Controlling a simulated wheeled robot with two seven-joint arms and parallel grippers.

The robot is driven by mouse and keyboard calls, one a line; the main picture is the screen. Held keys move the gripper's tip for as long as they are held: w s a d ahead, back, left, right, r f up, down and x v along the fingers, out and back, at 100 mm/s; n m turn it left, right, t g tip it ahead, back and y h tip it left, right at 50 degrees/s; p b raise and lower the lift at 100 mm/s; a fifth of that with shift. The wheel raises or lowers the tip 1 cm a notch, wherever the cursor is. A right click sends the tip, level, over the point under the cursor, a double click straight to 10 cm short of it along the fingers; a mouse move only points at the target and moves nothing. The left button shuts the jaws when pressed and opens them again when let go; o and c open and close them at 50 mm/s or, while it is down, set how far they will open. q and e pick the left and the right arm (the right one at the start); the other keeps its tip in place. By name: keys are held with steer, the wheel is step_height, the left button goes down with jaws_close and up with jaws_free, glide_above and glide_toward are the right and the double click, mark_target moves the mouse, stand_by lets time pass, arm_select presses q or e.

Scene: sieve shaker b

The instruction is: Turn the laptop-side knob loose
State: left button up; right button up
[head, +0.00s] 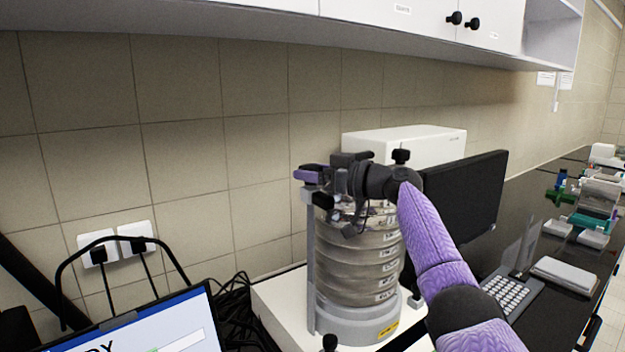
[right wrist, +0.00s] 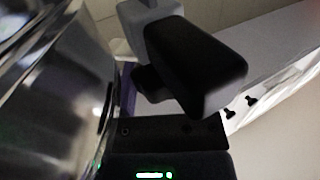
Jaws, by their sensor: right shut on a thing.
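My right gripper (head: 322,188) is at the top of that rod, shut on the laptop-side knob. The gripper hides the knob in the head view, and I cannot make out its turn. In the right wrist view, a dark gripper part (right wrist: 200,65) fills the middle, with the shiny sieve stack (right wrist: 45,90) close on the left. A second black knob (head: 401,156) stands on the far right side of the stack. My left gripper is not in view.
The laptop (head: 150,325) is at the lower left, with black cables (head: 235,310) between it and the shaker. A white box (head: 420,143) and a dark monitor (head: 478,205) stand behind and right. The wall cabinet (head: 380,25) hangs above.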

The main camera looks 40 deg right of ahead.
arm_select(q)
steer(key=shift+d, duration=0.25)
arm_select(e)
steer(key=shift+y, duration=0.3)
steer(key=o, duration=1.3)
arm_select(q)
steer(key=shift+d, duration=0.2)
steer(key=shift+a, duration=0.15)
arm_select(e)
steer(key=shift+s+d, duration=0.1)
steer(key=shift+s, duration=0.05)
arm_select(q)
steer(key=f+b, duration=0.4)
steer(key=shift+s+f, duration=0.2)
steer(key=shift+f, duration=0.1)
arm_select(e)
steer(key=v, duration=0.9)
steer(key=shift+s+d, duration=0.1)
steer(key=shift+s, duration=0.2)
